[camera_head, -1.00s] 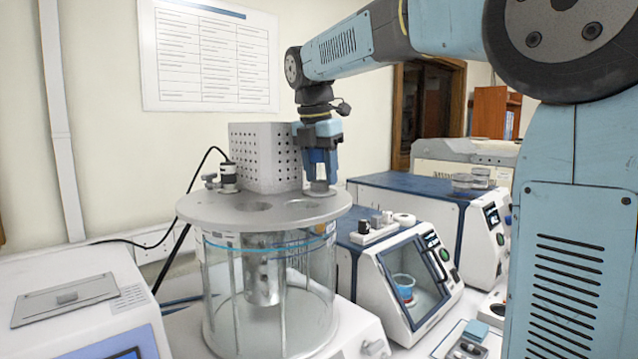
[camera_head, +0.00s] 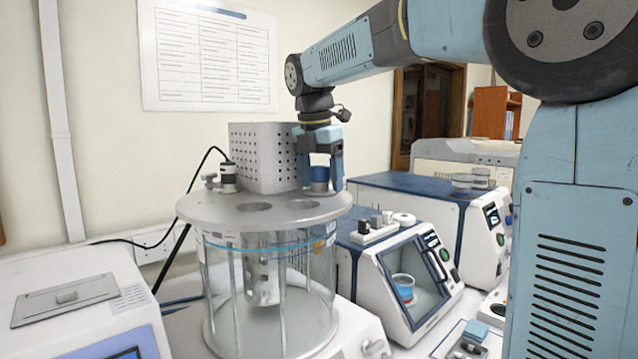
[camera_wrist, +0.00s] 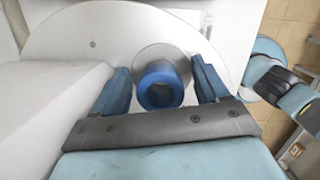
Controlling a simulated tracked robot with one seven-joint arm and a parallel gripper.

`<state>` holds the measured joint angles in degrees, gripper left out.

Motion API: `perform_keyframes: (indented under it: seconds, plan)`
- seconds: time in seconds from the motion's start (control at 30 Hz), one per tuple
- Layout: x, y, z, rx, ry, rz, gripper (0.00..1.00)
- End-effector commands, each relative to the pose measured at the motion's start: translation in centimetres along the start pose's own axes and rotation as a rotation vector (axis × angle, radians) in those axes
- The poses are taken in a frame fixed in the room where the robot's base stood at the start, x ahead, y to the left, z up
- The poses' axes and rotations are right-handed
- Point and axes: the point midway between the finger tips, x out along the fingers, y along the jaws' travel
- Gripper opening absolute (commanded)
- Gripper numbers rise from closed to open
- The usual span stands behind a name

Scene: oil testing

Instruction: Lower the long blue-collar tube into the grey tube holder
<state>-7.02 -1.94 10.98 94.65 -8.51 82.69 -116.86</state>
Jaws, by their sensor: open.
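The blue collar (camera_head: 320,176) of the long tube stands upright at the right of the bath's round lid. The wrist view shows it as a blue ring (camera_wrist: 160,88) with a dark opening, over a grey disc (camera_wrist: 152,56) that appears to be the grey tube holder. The tube's length below the collar is hidden or cannot be told apart in the bath. My gripper (camera_head: 322,180) is open, with one finger on each side of the collar. In the wrist view, gaps show between the collar and both fingers of my gripper (camera_wrist: 163,88).
The grey lid (camera_head: 262,222) has an open hole left of the collar and tops the clear glass bath (camera_head: 308,300). A perforated grey box (camera_head: 262,158) stands close behind. A black-and-white fitting (camera_head: 228,176) stands at the lid's left. Blue-and-white instruments (camera_head: 400,275) sit at right.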

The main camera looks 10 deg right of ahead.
Motion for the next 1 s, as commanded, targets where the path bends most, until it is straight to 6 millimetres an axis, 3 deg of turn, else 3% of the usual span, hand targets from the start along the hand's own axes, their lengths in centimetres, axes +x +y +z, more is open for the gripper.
perform_keyframes:
  seconds: [0.27, 0.8, 1.0]
  plan:
    - [-1.3, 0.1, 0.0, 0.000, -0.001, 0.002, 0.74]
    - [-11.2, 0.1, 0.0, 0.000, -0.001, 0.003, 0.74]
    - [-13.2, 0.1, 0.0, -0.001, 0.000, 0.001, 0.74]
